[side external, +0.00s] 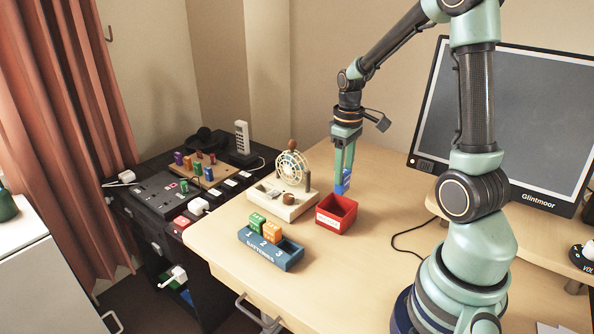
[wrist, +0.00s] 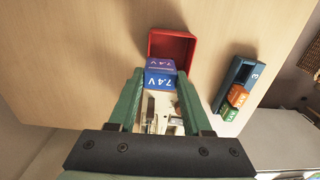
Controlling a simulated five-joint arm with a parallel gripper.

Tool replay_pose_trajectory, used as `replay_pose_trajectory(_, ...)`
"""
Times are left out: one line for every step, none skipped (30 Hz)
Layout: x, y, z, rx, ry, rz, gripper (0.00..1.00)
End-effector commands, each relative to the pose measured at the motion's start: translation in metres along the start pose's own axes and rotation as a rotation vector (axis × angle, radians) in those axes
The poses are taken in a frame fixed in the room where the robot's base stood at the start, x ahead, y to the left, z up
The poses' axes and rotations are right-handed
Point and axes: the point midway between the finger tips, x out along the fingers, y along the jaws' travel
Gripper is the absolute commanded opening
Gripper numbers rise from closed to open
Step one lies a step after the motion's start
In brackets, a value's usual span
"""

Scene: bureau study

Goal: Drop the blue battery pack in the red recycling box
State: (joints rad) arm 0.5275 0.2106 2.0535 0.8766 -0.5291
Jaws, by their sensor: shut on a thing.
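My gripper (side external: 343,172) points down with its green fingers shut on the blue battery pack (side external: 344,186). In the wrist view the pack (wrist: 160,80) sits between the fingertips, with "7.4 V" on its faces. The open red recycling box (side external: 334,225) stands on the desk just below the pack in the side view. In the wrist view the box (wrist: 188,50) is just beyond the pack, which covers part of its near edge. The pack appears held above the desk near the box's rim; its exact height is hard to tell.
A blue battery tray (side external: 270,255) on the desk holds a green pack (side external: 257,223) and an orange pack (side external: 272,232). A cream device with a round cage (side external: 291,168) stands close left of the box. A monitor (side external: 510,115) stands at right. Bare desk lies in front of the box.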

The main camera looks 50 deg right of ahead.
Motion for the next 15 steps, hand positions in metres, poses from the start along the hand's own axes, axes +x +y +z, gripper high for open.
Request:
replay_pose_trajectory(-0.0001,0.0,0.0,0.0,0.0,0.0,0.05)
replay_pose_trajectory(-0.0001,0.0,0.0,0.0,0.0,0.0,0.05)
replay_pose_trajectory(-0.0001,0.0,0.0,0.0,0.0,0.0,0.05)
replay_pose_trajectory(-0.0002,0.0,0.0,0.0,0.0,0.0,0.53)
replay_pose_trajectory(-0.0002,0.0,0.0,0.0,0.0,0.0,0.65)
replay_pose_trajectory(-0.0002,0.0,0.0,0.0,0.0,0.0,0.8)
replay_pose_trajectory(-0.0003,0.0,0.0,0.0,0.0,0.0,0.84)
replay_pose_trajectory(-0.0003,0.0,0.0,0.0,0.0,0.0,0.84)
replay_pose_trajectory(-0.0003,0.0,0.0,0.0,0.0,0.0,0.84)
replay_pose_trajectory(-0.0003,0.0,0.0,0.0,0.0,0.0,0.84)
replay_pose_trajectory(-0.0003,0.0,0.0,0.0,0.0,0.0,0.84)
replay_pose_trajectory(-0.0003,0.0,0.0,0.0,0.0,0.0,0.84)
replay_pose_trajectory(-0.0003,0.0,0.0,0.0,0.0,0.0,0.84)
replay_pose_trajectory(-0.0002,-0.0001,0.0001,0.0,0.0,0.0,0.84)
replay_pose_trajectory(-0.0004,-0.0001,0.0001,0.0,0.0,0.0,0.84)
